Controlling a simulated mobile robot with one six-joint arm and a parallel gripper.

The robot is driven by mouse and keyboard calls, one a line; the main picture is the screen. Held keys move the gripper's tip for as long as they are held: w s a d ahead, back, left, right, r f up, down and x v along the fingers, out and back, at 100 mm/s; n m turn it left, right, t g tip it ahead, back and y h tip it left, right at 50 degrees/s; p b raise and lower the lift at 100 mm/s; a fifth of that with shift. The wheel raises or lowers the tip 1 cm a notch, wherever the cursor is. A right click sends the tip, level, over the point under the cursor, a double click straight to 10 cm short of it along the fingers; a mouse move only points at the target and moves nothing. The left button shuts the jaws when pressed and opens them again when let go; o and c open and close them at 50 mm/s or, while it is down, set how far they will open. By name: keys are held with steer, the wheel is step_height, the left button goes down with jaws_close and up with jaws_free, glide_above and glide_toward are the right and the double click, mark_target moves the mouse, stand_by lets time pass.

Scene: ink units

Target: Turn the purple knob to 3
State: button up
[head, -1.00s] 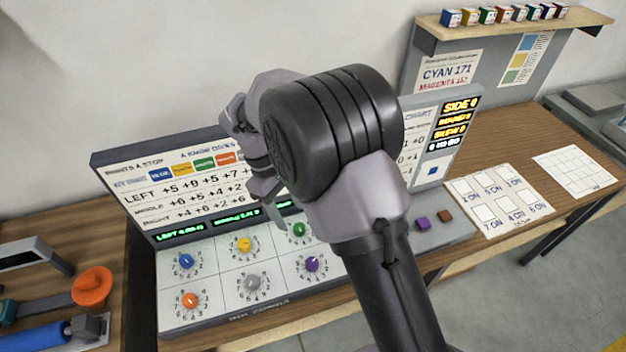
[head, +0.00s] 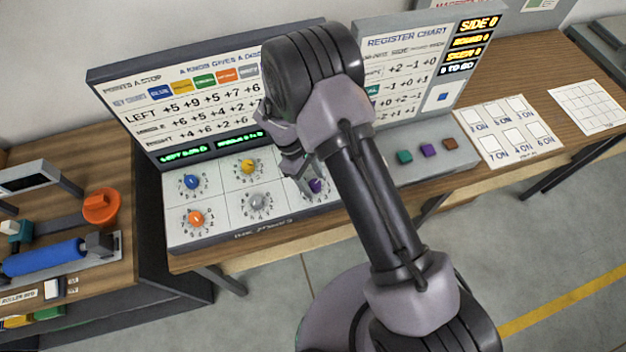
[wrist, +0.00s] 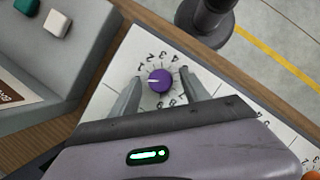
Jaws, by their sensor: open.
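The purple knob (head: 316,186) sits on the sloped white panel, partly hidden by my arm in the head view. In the wrist view the purple knob (wrist: 159,80) shows whole, with a white pointer mark on its left side. Printed numbers ring it, with 2, 3 and 4 on the upper side; the number at the pointer is too small to read surely. My gripper (wrist: 160,76) is open, one finger on each side of the knob with gaps. In the head view my gripper (head: 300,176) is low over the panel by the knob.
Blue (head: 192,181), yellow (head: 247,167), orange (head: 195,218) and grey (head: 257,202) knobs share the panel. The green knob is hidden behind my arm. Teal (head: 404,157), purple (head: 429,150) and brown (head: 450,144) buttons lie to the right. A display board stands behind.

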steer(key=shift+f, duration=0.1)
jaws_close()
steer(key=shift+m, duration=0.3)
steer(key=m+g+y+b, duration=0.1)
steer(key=m, duration=0.2)
steer(key=shift+w+d+m+b, duration=0.1)
steer(key=shift+w+m+b, duration=0.05)
steer(key=shift+m+b, duration=0.25)
steer(key=m+y, duration=0.1)
steer(key=m, duration=0.1)
steer(key=m+g+b, duration=0.1)
steer(key=m, duration=0.1)
steer(key=shift+d+m+y, duration=0.1)
steer(key=shift+m+y, duration=0.2)
steer(key=shift+y, duration=0.1)
steer(key=m+b, duration=0.1)
steer(key=m, duration=0.1)
steer(key=m+y+b, duration=0.1)
steer(key=m, duration=0.1)
steer(key=shift+d+y, duration=0.15)
steer(key=shift+y, duration=0.15)
steer(key=m, duration=0.2)
steer(key=m+y+b, duration=0.1)
steer(key=m, duration=0.1)
steer(key=shift+m+y, duration=0.3)
steer(key=shift+d+b, duration=0.1)
steer(key=shift+b, duration=0.2)
